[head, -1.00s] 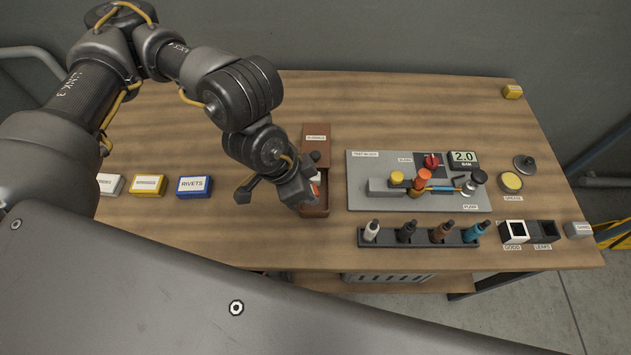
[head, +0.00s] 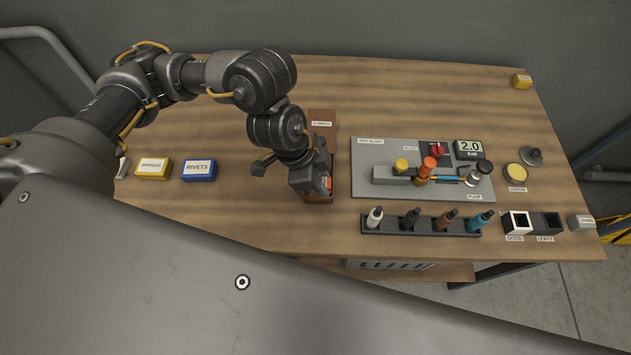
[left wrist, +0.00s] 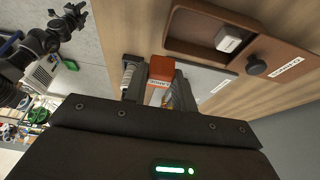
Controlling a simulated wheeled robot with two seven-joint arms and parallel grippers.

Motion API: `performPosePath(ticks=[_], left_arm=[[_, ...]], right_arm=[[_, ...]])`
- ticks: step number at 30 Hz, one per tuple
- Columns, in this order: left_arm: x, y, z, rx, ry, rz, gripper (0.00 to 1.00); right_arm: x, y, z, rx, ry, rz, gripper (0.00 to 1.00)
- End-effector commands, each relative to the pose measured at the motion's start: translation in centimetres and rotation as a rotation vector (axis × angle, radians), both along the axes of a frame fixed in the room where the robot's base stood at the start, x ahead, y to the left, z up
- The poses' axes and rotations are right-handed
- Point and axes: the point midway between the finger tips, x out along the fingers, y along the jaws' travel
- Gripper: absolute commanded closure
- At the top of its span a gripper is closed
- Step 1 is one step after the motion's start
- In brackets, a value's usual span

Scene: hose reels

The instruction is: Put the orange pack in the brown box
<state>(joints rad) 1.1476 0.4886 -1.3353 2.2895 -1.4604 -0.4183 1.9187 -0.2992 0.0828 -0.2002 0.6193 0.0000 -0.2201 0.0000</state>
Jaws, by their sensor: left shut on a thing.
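My left gripper (head: 318,194) is shut on the orange pack (head: 327,183), which has a white label. In the left wrist view the orange pack (left wrist: 159,84) stands between the fingers (left wrist: 160,98). The brown box (head: 322,119) is just behind and under the gripper in the head view, partly hidden by it. In the left wrist view the brown box (left wrist: 188,22) shows an open compartment with a small white pack (left wrist: 229,40) inside, beside a brown panel with a dark knob (left wrist: 257,65). The held pack appears outside the compartment there.
Right of the box is a grey test board (head: 365,185) with fittings. A black rack (head: 395,228) of several bottles stands in front of it. Blue (head: 198,170) and yellow (head: 153,168) boxes are to the left. A dark arm end (left wrist: 68,20) shows in the left wrist view.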

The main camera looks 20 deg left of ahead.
Motion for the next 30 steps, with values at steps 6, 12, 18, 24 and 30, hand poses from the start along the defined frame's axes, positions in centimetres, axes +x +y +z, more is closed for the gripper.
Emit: performPosePath(ticks=[6,12,18,24,30], left_arm=[[2.3,1.6,-4.1,0.0,0.006,0.002,0.99],[3.2,1.9,-4.9,0.0,0.0,-0.004,0.99],[3.6,2.3,-6.0,0.001,0.006,-0.001,0.99],[3.6,2.2,-8.3,0.001,0.003,-0.004,0.99],[3.6,2.2,-8.6,0.001,0.0,-0.005,0.99]], right_arm=[[0.0,0.2,-1.2,0.002,-0.001,-0.001,0.64],[0.0,0.2,-1.3,0.002,-0.001,-0.001,0.64],[0.0,0.3,-1.6,0.004,-0.001,-0.002,0.64],[0.0,0.4,-1.1,0.005,-0.001,-0.002,0.64],[0.0,0.4,-1.2,0.005,-0.001,-0.002,0.64]])
